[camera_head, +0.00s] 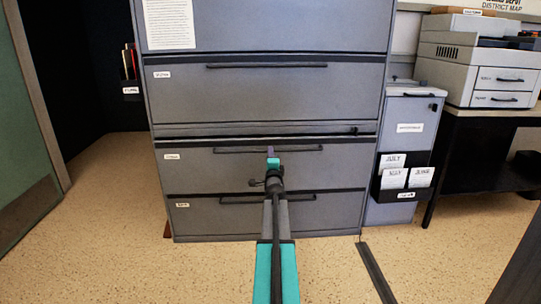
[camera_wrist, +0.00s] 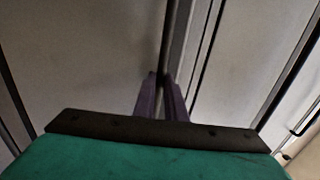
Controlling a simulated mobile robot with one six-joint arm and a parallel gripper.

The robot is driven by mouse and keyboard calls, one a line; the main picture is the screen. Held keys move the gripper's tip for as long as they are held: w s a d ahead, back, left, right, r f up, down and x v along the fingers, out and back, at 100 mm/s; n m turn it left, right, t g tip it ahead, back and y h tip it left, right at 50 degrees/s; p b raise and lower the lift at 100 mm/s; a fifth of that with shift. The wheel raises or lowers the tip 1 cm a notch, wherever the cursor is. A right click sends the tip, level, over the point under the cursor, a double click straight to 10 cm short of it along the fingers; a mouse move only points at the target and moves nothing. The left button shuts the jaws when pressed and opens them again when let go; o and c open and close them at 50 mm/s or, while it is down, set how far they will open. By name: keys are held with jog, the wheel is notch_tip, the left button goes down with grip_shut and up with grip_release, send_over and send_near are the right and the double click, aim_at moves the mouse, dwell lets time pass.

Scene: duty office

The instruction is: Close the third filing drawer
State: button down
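The grey filing cabinet stands straight ahead in the head view. Its third drawer from the top (camera_head: 225,175) has a small white label at left and a dark bar handle (camera_head: 305,149). Its front looks nearly flush with the others; I cannot tell how far out it is. My gripper (camera_head: 271,152) is in front of this drawer, at the middle of its handle. In the wrist view my gripper's two purple fingers (camera_wrist: 160,80) are close together, their tips at a dark bar. Whether they touch or grip it is unclear.
The second drawer (camera_head: 260,95) is above and the bottom drawer (camera_head: 240,220) below, both looking closed. A narrow grey cabinet (camera_head: 405,115) with a calendar holder (camera_head: 385,185) stands at right, beside a printer (camera_head: 470,75) on a dark table. Speckled floor (camera_head: 160,270) is clear in front.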

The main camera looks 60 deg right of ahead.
jog(key=shift+w, duration=0.1)
jog(key=shift+p+x, duration=1.3)
jog(key=shift+x, duration=0.5)
jog(key=shift+d+f, duration=0.1)
jog(key=shift+f, duration=0.1)
jog(key=c, duration=1.8)
grip_release()
jog(key=shift+f, duration=0.1)
jog(key=shift+p+v, duration=2.3)
jog(key=shift+v, duration=4.6)
